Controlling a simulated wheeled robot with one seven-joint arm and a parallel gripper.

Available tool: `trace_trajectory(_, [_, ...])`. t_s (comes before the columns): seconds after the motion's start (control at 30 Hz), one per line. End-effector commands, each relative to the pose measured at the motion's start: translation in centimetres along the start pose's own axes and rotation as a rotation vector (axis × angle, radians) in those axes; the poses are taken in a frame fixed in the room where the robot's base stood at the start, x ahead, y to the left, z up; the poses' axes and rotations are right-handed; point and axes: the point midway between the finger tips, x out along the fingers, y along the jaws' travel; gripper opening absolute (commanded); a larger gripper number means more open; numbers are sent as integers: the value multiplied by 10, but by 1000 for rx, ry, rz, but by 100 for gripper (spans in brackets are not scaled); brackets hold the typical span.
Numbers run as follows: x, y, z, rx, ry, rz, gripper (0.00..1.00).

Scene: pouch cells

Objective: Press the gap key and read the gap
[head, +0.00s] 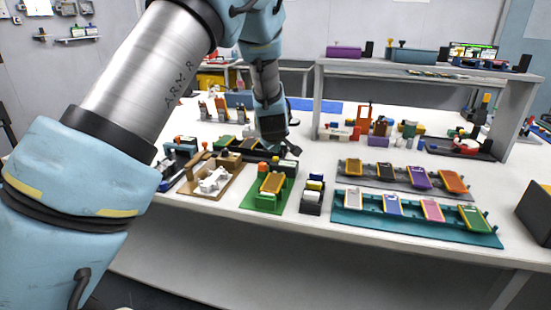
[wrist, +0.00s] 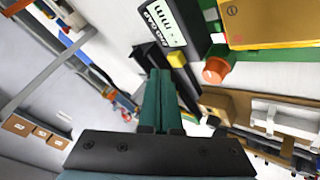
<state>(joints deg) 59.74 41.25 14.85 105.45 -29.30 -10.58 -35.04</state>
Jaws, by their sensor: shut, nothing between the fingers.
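In the wrist view a dark gauge box (wrist: 148,32) has a pale display (wrist: 166,22) with dark characters. They look like "mm", and I cannot read a clear number. White lettering runs beside the display, too small and tilted to read surely. A yellow key (wrist: 178,60) sits at the near end of the box. My gripper (wrist: 160,74) has its teal fingers shut together and empty, tips close to the yellow key; I cannot tell whether they touch it. In the head view my gripper (head: 292,150) is low over the bench, behind the green fixture.
An orange knob (wrist: 216,70) is close to the right of the fingers. A brown tray (head: 190,189), a small black stand (head: 312,205) and a teal rack (head: 400,230) stand nearby. A grey shelf (head: 420,70) rises behind.

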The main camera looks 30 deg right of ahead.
Motion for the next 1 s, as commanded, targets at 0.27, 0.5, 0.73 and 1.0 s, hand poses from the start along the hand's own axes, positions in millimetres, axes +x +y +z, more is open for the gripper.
trace_trajectory(0.27, [5,-4,4,0,0,0,0])
trace_trajectory(0.5, [6,-4,4,0,0,0,0])
trace_trajectory(0.73, [6,-4,4,0,0,0,0])
trace_trajectory(1.0, [8,-6,6,0,0,0,0])
